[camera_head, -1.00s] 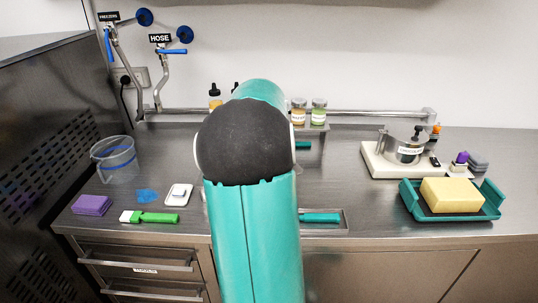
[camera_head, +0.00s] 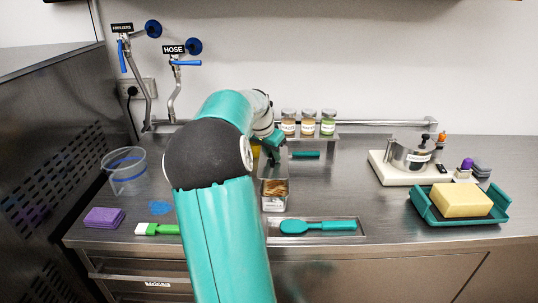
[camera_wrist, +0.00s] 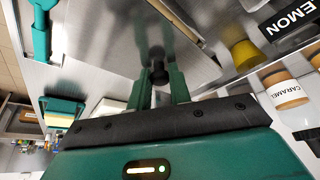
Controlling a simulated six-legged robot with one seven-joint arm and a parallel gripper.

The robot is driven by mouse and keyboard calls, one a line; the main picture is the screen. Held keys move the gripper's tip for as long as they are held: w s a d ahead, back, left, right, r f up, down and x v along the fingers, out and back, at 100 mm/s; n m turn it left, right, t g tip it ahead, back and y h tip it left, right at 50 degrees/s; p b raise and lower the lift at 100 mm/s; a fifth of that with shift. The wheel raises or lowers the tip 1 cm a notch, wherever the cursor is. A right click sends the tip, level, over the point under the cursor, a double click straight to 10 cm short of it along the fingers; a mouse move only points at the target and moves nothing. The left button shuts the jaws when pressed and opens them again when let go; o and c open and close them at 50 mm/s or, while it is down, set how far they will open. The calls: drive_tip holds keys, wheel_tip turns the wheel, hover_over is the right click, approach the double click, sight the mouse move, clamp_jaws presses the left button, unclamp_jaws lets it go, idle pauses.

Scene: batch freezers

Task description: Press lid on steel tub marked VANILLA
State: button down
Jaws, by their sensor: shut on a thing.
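A small steel tub (camera_head: 275,204) with brown contents stands open at the middle front of the counter. The label on its front is too small to read surely. My gripper (camera_head: 273,152) is behind and above it in the head view, partly hidden by my arm. In the wrist view my gripper (camera_wrist: 160,92) is shut on a black knob (camera_wrist: 158,73). The knob stands on a flat steel lid (camera_wrist: 105,40) that mirrors the fingers.
Labelled jars (camera_head: 308,122) stand on a rear shelf; the caramel jar (camera_wrist: 287,92) shows close to my gripper in the wrist view. A teal spatula (camera_head: 318,226) lies in front. A steel pot (camera_head: 410,154) and teal tray (camera_head: 462,218) are right.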

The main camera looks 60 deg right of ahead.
sight(275, 163)
drive_tip(key=shift+s+d+f, duration=0.35)
drive_tip(key=shift+s+f, duration=0.05)
drive_tip(key=shift+f, duration=0.15)
drive_tip(key=shift+a+f, duration=0.15)
drive_tip(key=shift+f, duration=0.2)
wheel_tip(275, 163, down, 2)
drive_tip(key=shift+f, duration=0.15)
drive_tip(key=shift+w+f, duration=0.1)
drive_tip(key=shift+f, duration=1.05)
drive_tip(key=shift+f, duration=0.15)
idle(0.7)
drive_tip(key=c, duration=0.7)
unclamp_jaws()
